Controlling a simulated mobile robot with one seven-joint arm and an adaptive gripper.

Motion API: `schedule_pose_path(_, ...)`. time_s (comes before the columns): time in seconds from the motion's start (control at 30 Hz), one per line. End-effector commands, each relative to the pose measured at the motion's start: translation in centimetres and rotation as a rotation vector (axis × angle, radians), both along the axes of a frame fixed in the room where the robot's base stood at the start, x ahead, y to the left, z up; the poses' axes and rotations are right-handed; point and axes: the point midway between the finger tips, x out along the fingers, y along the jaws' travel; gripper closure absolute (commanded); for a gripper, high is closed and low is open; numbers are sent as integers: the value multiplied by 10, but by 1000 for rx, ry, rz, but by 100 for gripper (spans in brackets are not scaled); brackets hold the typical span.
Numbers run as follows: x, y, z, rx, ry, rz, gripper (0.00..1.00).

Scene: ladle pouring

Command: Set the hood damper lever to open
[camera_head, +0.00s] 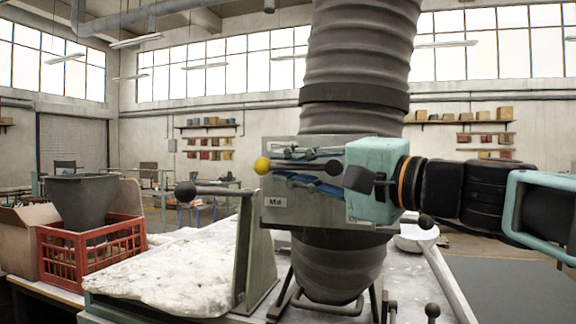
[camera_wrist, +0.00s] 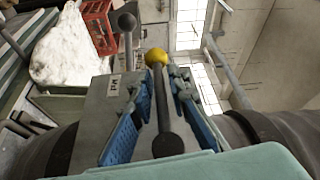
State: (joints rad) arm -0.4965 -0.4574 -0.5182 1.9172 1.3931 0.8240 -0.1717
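The hood damper lever (camera_head: 298,166) is a grey bar with a yellow ball knob (camera_head: 262,165) at its left end. It lies about level across a grey box on the duct, above a "Mid" label (camera_head: 275,202). Another label (camera_head: 360,221) is mostly hidden by my gripper. My gripper (camera_head: 284,166) comes from the right. In the wrist view, its blue-padded fingers (camera_wrist: 164,80) stand open on both sides of the lever bar (camera_wrist: 162,100), with gaps visible; the knob sits beyond the tips. The lever's dark hub (camera_wrist: 168,145) lies between the finger bases.
A ribbed duct (camera_head: 360,60) rises above the box. A dark-knobbed handle (camera_head: 186,192) on a bracket stands to the left. A red crate (camera_head: 75,255) with a grey hopper (camera_head: 84,200) is further left. A ladle-like bowl (camera_head: 415,238) lies at right.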

Motion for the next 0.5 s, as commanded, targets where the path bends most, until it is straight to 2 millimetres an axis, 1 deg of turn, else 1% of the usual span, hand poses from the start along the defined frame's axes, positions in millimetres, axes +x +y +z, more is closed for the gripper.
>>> schedule_pose_path(0.13,0,0,0,0,0,0,84)
schedule_pose_path(0.27,0,0,0,0,0,0,98)
schedule_pose_path(0.3,0,0,0,0,0,0,100)
schedule_pose_path(0.5,0,0,0,-1,1,0,100)
